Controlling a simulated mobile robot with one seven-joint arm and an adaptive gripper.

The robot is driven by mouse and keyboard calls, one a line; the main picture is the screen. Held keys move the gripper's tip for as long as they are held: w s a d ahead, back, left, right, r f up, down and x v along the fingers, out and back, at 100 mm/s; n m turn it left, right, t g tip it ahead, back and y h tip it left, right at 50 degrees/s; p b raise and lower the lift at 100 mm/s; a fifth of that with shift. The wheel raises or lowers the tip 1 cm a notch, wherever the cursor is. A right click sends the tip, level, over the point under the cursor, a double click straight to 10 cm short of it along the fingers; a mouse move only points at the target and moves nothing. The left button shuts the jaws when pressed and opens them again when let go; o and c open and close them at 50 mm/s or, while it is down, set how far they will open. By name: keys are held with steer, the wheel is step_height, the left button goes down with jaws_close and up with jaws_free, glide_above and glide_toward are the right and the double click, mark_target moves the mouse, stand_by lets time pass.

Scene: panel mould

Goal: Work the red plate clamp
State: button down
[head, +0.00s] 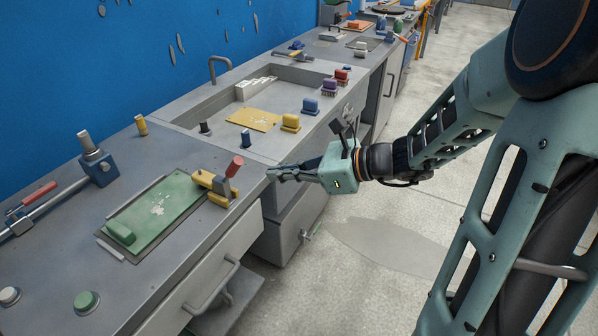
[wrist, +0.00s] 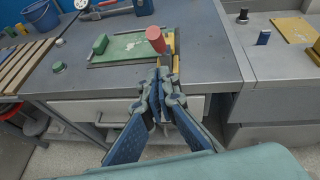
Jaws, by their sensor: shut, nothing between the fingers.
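The plate clamp has a yellow body (head: 213,184) and a red handle tip (head: 234,166). It stands at the right end of a green plate (head: 165,207) on the grey bench. In the wrist view its red tip (wrist: 156,39) stands up just beyond my fingers, and the yellow body (wrist: 171,48) is partly hidden behind. My gripper (head: 270,173) is shut and empty, to the right of the clamp near the bench's front edge. In the wrist view my gripper (wrist: 160,72) points toward the clamp, apparently apart from it.
Green (head: 86,301) and white (head: 10,295) buttons sit at the near left. A sink (head: 235,95) with yellow items lies behind. A drawer handle (head: 215,285) sticks out below the bench.

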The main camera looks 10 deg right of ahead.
mark_target(243, 161)
steer(key=a, duration=0.1)
steer(key=w+a, duration=0.1)
steer(key=a, duration=0.1)
steer(key=w+a+r, duration=0.1)
steer(key=shift+w+a, duration=0.2)
steer(key=shift+a, duration=0.1)
steer(key=shift+w+a+r+h+p, duration=0.3)
steer(key=shift+a+r+p, duration=0.2)
steer(key=shift+p, duration=0.65)
steer(key=shift+a+p, duration=0.1)
steer(key=shift+p, duration=0.2)
